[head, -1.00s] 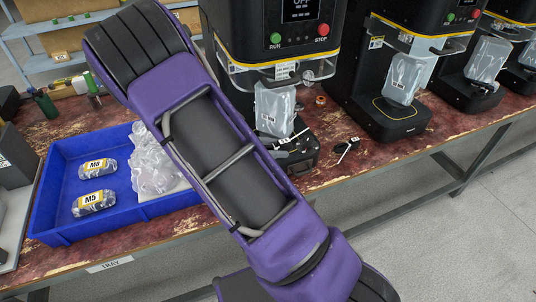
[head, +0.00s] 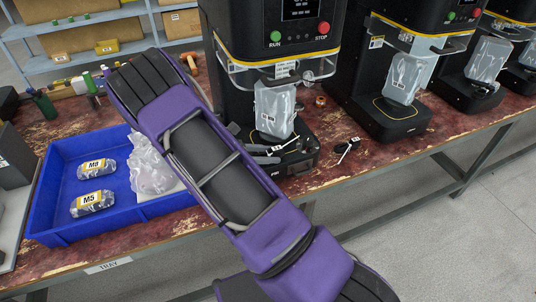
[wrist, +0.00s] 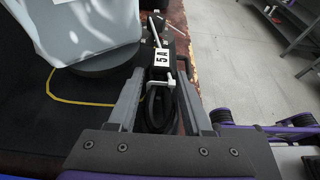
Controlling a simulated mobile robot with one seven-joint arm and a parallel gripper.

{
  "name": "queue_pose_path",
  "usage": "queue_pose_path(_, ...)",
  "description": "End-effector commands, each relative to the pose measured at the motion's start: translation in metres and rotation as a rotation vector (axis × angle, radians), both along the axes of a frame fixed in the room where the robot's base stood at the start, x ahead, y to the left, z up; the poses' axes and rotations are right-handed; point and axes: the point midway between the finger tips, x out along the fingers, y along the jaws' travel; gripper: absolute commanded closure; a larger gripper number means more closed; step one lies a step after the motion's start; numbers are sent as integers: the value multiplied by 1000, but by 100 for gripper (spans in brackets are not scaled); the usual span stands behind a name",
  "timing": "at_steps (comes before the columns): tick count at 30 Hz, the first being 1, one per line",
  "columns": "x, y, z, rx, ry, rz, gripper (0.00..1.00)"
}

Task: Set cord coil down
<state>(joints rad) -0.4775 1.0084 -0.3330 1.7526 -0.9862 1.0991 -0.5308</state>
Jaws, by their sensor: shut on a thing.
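My gripper (wrist: 160,90) is shut on a black cord coil (wrist: 158,108) with a white tag marked 5A, seen between the fingers in the wrist view. In the head view, my gripper (head: 272,150) is low at the front of the nearest machine's black base (head: 300,165), below a clear bag (head: 275,108). The held coil's white tag (head: 286,143) shows there. I cannot tell whether the coil touches the base. A second dark coil-like item (head: 347,148) with a white tag lies on the worn red-brown bench (head: 335,172), right of that base.
A blue tray (head: 60,225) on the left holds bags marked M8 (head: 97,168) and M5 (head: 93,203) and a clear bag (head: 152,170). More machines (head: 395,115) stand to the right. An orange roll (head: 320,101) lies behind. The front bench strip right of the base is mostly clear.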

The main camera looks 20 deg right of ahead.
Motion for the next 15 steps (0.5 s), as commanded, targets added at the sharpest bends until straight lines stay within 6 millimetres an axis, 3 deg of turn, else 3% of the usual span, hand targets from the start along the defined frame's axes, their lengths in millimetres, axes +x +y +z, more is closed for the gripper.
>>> queue_pose_path(5, 0, 0, -3, -1, 0, 0, 100)
queue_pose_path(6, 0, 0, -4, 0, 1, 0, 48)
queue_pose_path(8, 0, 0, -3, 0, 0, 0, 38)
queue_pose_path(15, 0, 0, -3, 0, 1, 0, 38)
